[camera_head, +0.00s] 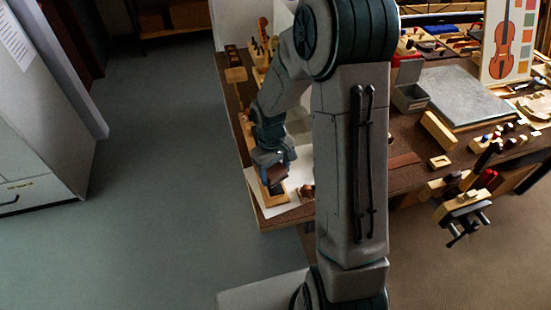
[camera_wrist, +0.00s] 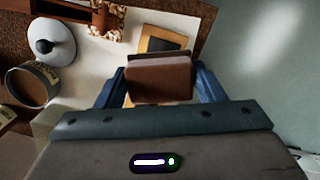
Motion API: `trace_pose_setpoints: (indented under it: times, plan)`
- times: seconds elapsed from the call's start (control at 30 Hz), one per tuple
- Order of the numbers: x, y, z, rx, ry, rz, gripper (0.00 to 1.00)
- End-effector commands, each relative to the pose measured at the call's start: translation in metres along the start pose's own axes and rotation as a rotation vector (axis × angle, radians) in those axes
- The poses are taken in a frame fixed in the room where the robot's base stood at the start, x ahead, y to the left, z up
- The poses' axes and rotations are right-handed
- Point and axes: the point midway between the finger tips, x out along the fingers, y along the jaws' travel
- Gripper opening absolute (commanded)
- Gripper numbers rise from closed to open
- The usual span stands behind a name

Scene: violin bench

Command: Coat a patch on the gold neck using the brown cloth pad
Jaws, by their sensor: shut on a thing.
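My gripper (camera_wrist: 160,92) is shut on the brown cloth pad (camera_wrist: 158,72), a dark brown block held between its two blue fingers. In the head view, the pad (camera_head: 274,174) shows small beneath my gripper (camera_head: 272,160), near the left front corner of the bench. Just past the pad in the wrist view lies a yellow-gold wooden piece (camera_wrist: 143,46) with a dark rectangle on it, partly hidden by the pad. I cannot tell for sure whether this piece is the gold neck, or whether the pad touches it.
A white sheet (camera_wrist: 120,55) lies on the bench. On the left of the wrist view are a white disc with a dark knob (camera_wrist: 60,40), a round open container (camera_wrist: 33,83) and a mottled brown piece (camera_wrist: 108,20). Open floor (camera_head: 160,200) lies left of the bench.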

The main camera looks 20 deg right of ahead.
Motion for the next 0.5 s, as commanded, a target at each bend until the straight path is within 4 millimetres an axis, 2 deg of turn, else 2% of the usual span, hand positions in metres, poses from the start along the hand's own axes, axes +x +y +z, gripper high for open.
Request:
trace_pose_setpoints:
  times: [0.03, 0.3, 0.5]
  plan:
    - [-0.009, 0.0, 0.001, 0.0, 0.001, 0.001, 0.41]
    - [-0.031, -0.001, 0.003, -0.003, 0.002, 0.001, 0.41]
    - [-0.035, -0.001, 0.004, -0.003, 0.001, 0.0, 0.41]
